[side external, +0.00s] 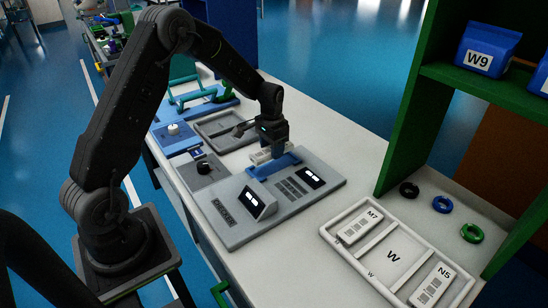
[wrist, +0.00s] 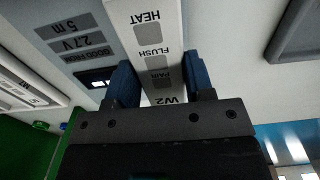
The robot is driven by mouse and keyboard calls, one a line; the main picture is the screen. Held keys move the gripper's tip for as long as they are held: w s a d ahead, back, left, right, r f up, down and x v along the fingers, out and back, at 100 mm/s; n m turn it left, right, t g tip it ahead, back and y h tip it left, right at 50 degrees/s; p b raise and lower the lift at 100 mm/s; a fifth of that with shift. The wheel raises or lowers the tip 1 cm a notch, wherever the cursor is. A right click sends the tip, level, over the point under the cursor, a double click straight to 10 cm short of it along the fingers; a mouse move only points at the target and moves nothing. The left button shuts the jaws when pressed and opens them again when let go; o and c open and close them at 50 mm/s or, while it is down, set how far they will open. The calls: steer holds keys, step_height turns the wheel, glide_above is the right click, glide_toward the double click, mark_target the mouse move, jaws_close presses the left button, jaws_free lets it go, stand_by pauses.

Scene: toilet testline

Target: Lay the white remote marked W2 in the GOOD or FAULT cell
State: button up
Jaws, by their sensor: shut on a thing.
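The white remote marked W2 (wrist: 160,62) is held between the blue fingers of my gripper (wrist: 162,85). In the wrist view its grey HEAT, FLUSH and PAIR buttons show upside down. In the side view my gripper (side external: 272,143) is shut on the remote (side external: 260,157), at the blue cradle (side external: 274,168) of the grey checker (side external: 232,231). I cannot tell whether the remote touches the cradle. A light tray (side external: 365,262) at the front right holds remotes M7 (side external: 359,227) and N5 (side external: 432,287), with a bare cell marked W between them. No GOOD or FAULT cell label is readable.
The checker has two lit displays (side external: 255,199) (side external: 311,177). The white bench (side external: 340,150) is clear behind the checker.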

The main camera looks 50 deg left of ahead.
steer(key=s+a+r, duration=0.6)
steer(key=s+a, duration=0.1)
steer(key=a, duration=0.1)
steer(key=s+a+f, duration=0.1)
steer(key=s+a, duration=0.1)
steer(key=a, duration=0.7)
steer(key=s+a, duration=0.3)
steer(key=a, duration=0.6)
glide_toward(227, 130)
steer(key=d+f, duration=0.4)
steer(key=shift+w+d+f, duration=0.1)
steer(key=shift+d+f, duration=0.1)
steer(key=shift+d, duration=0.1)
steer(key=shift+f, duration=1.9)
steer(key=shift+f, duration=0.15)
steer(key=o, duration=1)
steer(key=shift+c, duration=0.2)
